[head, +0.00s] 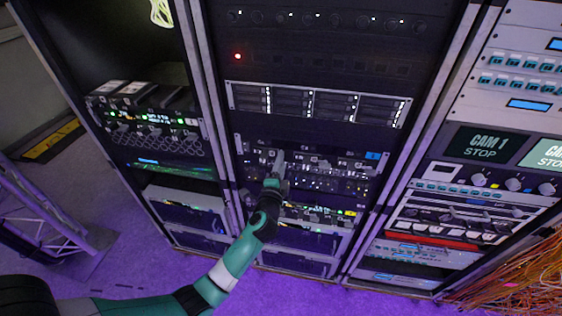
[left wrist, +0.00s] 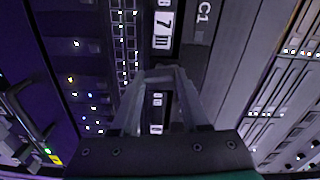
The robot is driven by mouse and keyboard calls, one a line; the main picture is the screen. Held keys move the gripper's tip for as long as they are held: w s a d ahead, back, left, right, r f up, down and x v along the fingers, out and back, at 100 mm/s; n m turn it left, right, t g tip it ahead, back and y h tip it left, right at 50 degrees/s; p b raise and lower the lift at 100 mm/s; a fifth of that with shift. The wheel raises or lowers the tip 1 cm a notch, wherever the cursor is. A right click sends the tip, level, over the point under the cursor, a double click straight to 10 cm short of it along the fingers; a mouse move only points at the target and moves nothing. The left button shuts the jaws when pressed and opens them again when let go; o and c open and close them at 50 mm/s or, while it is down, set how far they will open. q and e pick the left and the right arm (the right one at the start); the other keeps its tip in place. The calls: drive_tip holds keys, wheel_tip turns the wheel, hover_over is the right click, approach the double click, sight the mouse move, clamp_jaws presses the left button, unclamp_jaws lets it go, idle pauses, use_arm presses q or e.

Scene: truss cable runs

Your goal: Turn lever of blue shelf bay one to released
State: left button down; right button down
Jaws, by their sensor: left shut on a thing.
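The shelf with a blue tag (head: 373,155) sits in the middle rack at mid height, with small dark modules and white lights. My left gripper (head: 279,156) reaches up to the front of this shelf, left of its middle. In the left wrist view its two grey fingers (left wrist: 160,76) close together on a small grey lever at a module front. The lever is mostly hidden between the fingertips, so its angle cannot be told. A white label with a 7 (left wrist: 163,27) and the marking C1 (left wrist: 202,12) show just beyond the fingers. My right gripper is not in view.
A server unit (head: 315,103) with several drive bays sits above the shelf. Another rack with CAM 1 screens (head: 478,144) stands at the right. Orange cables (head: 520,280) lie at the lower right. A purple-lit truss (head: 45,225) stands at the left.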

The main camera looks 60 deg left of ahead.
use_arm(q)
drive_tip(key=shift+m, duration=0.9)
drive_tip(key=shift+c, duration=2)
unclamp_jaws()
drive_tip(key=p+v, duration=0.1)
drive_tip(key=v, duration=1)
drive_tip(key=shift+s+d, duration=0.25)
